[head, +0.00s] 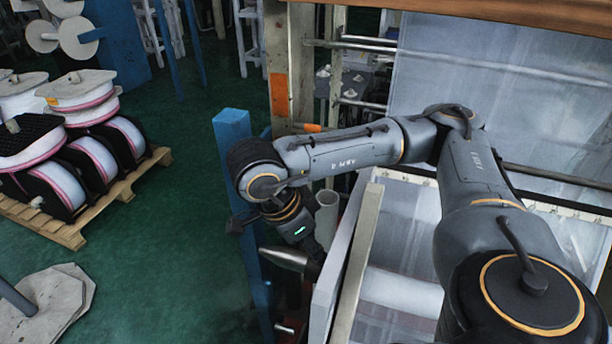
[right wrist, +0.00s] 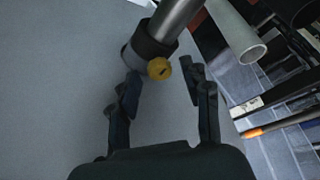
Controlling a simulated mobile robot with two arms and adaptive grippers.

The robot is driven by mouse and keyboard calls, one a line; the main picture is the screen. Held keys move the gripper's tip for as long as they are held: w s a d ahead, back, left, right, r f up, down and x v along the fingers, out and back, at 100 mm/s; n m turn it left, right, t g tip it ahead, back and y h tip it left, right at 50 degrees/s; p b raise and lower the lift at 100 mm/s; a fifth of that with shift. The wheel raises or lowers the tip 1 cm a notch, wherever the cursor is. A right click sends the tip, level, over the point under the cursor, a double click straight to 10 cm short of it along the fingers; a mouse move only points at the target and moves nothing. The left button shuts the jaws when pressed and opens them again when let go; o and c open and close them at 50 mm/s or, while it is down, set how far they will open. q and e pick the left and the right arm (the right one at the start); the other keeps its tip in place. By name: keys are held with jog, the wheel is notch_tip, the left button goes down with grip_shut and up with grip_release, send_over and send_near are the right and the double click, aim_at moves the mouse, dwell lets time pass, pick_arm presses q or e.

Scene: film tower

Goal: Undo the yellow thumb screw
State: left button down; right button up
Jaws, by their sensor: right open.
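The yellow thumb screw (right wrist: 159,69) shows in the right wrist view, on the near side of a black collar (right wrist: 154,41) around a metal shaft (right wrist: 178,18). My right gripper (right wrist: 161,84) is open, with one finger to the left of the screw and the other to its right. The fingers appear apart from the screw, and nothing is between them but the screw's region ahead. In the head view my right arm reaches over the machine, and the metal shaft (head: 283,257) shows below its wrist. The screw is hidden there. My left gripper is not in view.
A pale tube (right wrist: 237,32) stands right of the shaft in the right wrist view. In the head view, a blue post (head: 233,150) stands beside the arm, and the machine's pale side frame (head: 357,265) is close on its right. A pallet (head: 120,190) with reels lies left, with clear green floor between.

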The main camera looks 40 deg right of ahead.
jog(key=v, duration=1.2)
